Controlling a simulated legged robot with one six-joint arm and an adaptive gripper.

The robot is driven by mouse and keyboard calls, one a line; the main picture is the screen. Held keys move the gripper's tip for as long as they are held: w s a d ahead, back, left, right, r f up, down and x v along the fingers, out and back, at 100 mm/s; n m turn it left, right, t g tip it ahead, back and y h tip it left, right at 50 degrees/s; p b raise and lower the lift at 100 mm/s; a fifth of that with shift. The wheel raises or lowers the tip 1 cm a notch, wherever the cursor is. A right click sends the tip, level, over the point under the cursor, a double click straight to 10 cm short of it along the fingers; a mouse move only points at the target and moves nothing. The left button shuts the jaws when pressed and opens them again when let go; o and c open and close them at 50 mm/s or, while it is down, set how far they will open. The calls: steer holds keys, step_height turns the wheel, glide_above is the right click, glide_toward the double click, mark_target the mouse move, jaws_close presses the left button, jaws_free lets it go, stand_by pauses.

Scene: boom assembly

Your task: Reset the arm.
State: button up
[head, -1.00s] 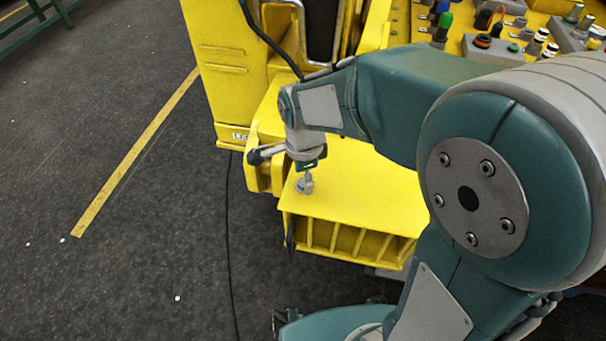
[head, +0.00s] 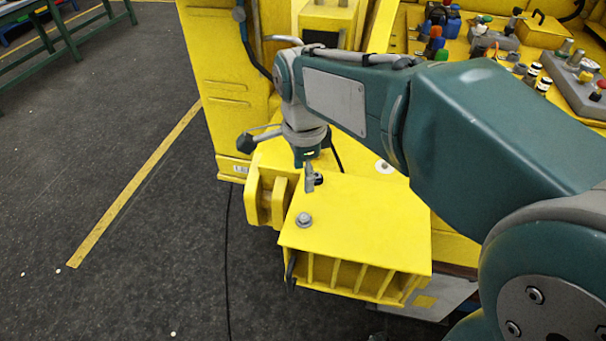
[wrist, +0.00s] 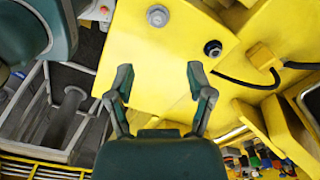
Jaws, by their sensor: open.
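My teal arm reaches over the yellow boom piece (head: 360,225) in the head view. My gripper (head: 309,180) points down above its top plate, only partly visible there. In the wrist view my gripper (wrist: 159,74) has its two fingers spread apart with nothing between them. A grey bolt (head: 304,219) stands in the plate nearer the camera than the gripper; it also shows in the wrist view (wrist: 157,16). A dark bolt or hole (head: 318,178) lies beside the gripper tip, and it shows in the wrist view (wrist: 213,48) to the right of the fingers.
A yellow machine column (head: 225,95) stands behind. A bench of small bottles and fittings (head: 480,40) is at the upper right. A black cable (head: 229,260) runs down the floor. Open dark floor with a yellow line (head: 140,185) lies to the left.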

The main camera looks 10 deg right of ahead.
steer(key=s+d+r+n+t, duration=0.1)
steer(key=s+d+n+t, duration=0.4)
steer(key=s+d+n, duration=0.5)
steer(key=s+n, duration=0.2)
steer(key=n, duration=0.3)
steer(key=shift+s+d+n+t, duration=0.3)
steer(key=shift+d, duration=0.1)
